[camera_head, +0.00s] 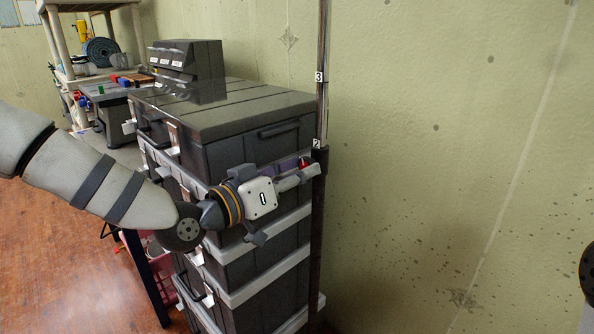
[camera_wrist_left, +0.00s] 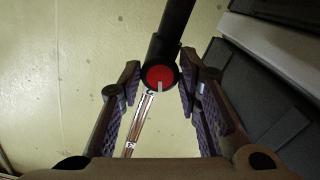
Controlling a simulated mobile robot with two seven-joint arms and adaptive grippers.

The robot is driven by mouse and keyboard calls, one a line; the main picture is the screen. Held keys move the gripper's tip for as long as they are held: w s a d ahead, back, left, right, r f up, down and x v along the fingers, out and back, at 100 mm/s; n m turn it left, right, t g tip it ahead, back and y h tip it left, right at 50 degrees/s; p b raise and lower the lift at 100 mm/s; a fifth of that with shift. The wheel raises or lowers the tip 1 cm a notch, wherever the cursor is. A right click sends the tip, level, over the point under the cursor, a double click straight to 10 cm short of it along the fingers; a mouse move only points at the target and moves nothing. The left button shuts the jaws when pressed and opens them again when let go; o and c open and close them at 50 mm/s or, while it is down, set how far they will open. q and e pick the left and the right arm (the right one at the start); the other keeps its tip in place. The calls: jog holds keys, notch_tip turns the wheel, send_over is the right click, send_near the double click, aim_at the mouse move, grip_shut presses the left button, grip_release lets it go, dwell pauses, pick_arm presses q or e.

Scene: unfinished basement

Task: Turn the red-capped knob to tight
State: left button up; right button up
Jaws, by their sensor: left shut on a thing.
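The red-capped knob (camera_head: 304,162) sits on the side of a vertical pole, where the thin shiny upper tube (camera_head: 321,100) meets the thicker dark lower tube (camera_head: 317,230). In the left wrist view the round red cap (camera_wrist_left: 158,74) faces the camera, with a short white mark running from near its middle to its lower edge. My left gripper (camera_head: 302,172) is at the knob, its fingers reaching in from the left. In the left wrist view its padded fingers (camera_wrist_left: 160,84) stand on either side of the knob, closed on it. My right gripper is not in view.
A stack of dark grey storage boxes (camera_head: 240,117) stands just behind and left of the pole, close to my left arm. A grey work table (camera_head: 100,93) with small items and a shelf lie beyond. The speckled wall (camera_head: 450,130) fills the right side.

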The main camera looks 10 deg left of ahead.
pick_arm(q)
jog(key=m, duration=0.3)
jog(key=shift+m, duration=0.4)
dwell(0.3)
jog(key=o, duration=1.1)
jog(key=shift+a, duration=0.15)
jog(key=v, duration=1.2)
